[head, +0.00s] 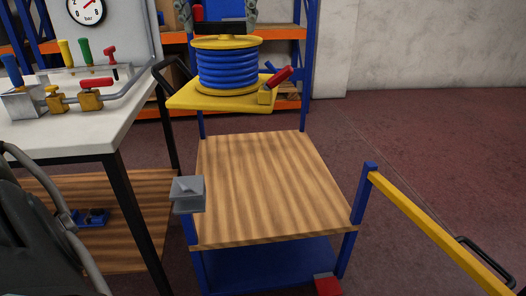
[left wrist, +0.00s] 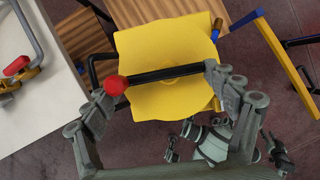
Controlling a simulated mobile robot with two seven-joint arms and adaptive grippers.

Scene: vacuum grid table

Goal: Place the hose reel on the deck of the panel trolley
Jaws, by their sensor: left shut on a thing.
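The hose reel has a yellow base plate and yellow flanges wound with blue hose (head: 228,70), and a red-knobbed part sits at its right corner. In the head view it hangs at the top, above the trolley's far end. My left gripper (head: 221,14) is shut on the reel's black top bar, and the reel is upright. The left wrist view shows the fingers (left wrist: 165,90) at the bar's ends over the yellow flange (left wrist: 150,50). The trolley's wooden deck (head: 270,185) is bare. My right gripper (left wrist: 222,145) appears in the left wrist view, its fingers apart and empty.
A white table (head: 75,125) with valves, pipes and a gauge panel stands left of the trolley. A grey block (head: 187,193) sits at the deck's near left corner. The trolley's yellow handle rail (head: 425,225) runs along the right. Orange shelving (head: 280,34) stands behind.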

